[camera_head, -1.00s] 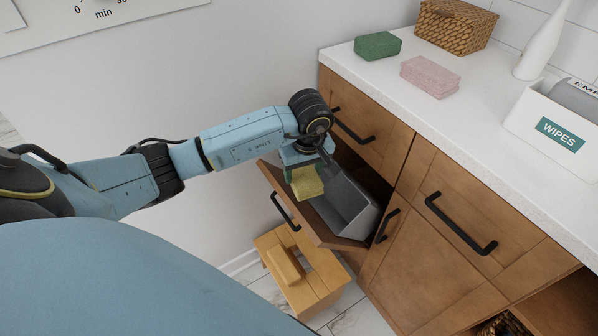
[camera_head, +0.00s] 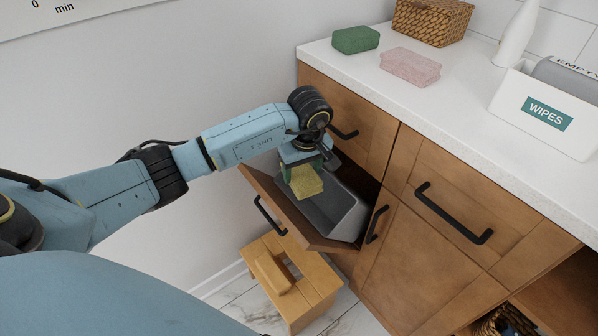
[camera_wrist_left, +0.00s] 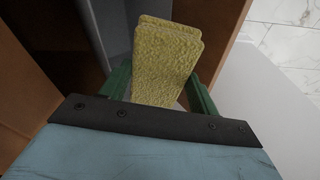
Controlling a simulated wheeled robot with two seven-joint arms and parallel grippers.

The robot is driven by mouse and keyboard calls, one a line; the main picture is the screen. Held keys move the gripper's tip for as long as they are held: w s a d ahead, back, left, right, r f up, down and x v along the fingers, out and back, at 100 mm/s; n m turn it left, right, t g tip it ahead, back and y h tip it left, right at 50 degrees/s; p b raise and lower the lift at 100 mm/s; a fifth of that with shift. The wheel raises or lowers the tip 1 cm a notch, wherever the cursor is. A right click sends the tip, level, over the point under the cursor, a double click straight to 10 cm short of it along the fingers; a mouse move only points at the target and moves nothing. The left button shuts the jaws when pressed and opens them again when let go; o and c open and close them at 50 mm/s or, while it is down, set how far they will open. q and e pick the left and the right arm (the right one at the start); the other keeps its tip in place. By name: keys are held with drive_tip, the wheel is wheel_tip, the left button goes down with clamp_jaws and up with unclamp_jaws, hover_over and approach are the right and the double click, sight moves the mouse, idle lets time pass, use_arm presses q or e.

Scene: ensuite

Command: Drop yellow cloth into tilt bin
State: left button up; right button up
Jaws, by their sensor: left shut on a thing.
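The yellow cloth (camera_head: 306,182) is a folded, textured pad. My left gripper (camera_head: 301,165) is shut on it and holds it over the opened tilt bin. The cloth also fills the middle of the left wrist view (camera_wrist_left: 165,60), between green fingers (camera_wrist_left: 160,92). The tilt bin (camera_head: 335,212) is a grey tub behind a wooden front (camera_head: 282,208) tilted out from the cabinet. The cloth and gripper hide part of the tub's opening. My right gripper is not in view.
A wooden step stool (camera_head: 292,283) stands on the floor below the bin front. On the white counter (camera_head: 450,98) are a green sponge (camera_head: 355,40), a pink folded cloth (camera_head: 410,67), a wicker basket (camera_head: 432,20) and a white wipes box (camera_head: 545,112). Black handles (camera_head: 452,218) stick out from the cabinet.

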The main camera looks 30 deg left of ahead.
use_arm(q)
drive_tip(key=shift+w, duration=0.1)
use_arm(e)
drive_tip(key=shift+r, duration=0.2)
use_arm(q)
drive_tip(key=o, duration=1)
drive_tip(key=shift+c, duration=0.2)
drive_tip(key=shift+r, duration=0.1)
drive_tip(key=shift+r, duration=0.35)
wheel_tip(320, 180, up, 12)
drive_tip(key=s+d+p, duration=0.1)
drive_tip(key=p, duration=0.3)
drive_tip(key=shift+d+r, duration=0.2)
drive_tip(key=shift+d, duration=0.15)
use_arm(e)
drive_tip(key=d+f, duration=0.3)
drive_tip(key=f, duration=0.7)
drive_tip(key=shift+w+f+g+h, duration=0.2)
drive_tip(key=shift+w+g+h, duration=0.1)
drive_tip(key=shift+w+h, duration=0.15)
use_arm(q)
drive_tip(key=shift+s, duration=0.1)
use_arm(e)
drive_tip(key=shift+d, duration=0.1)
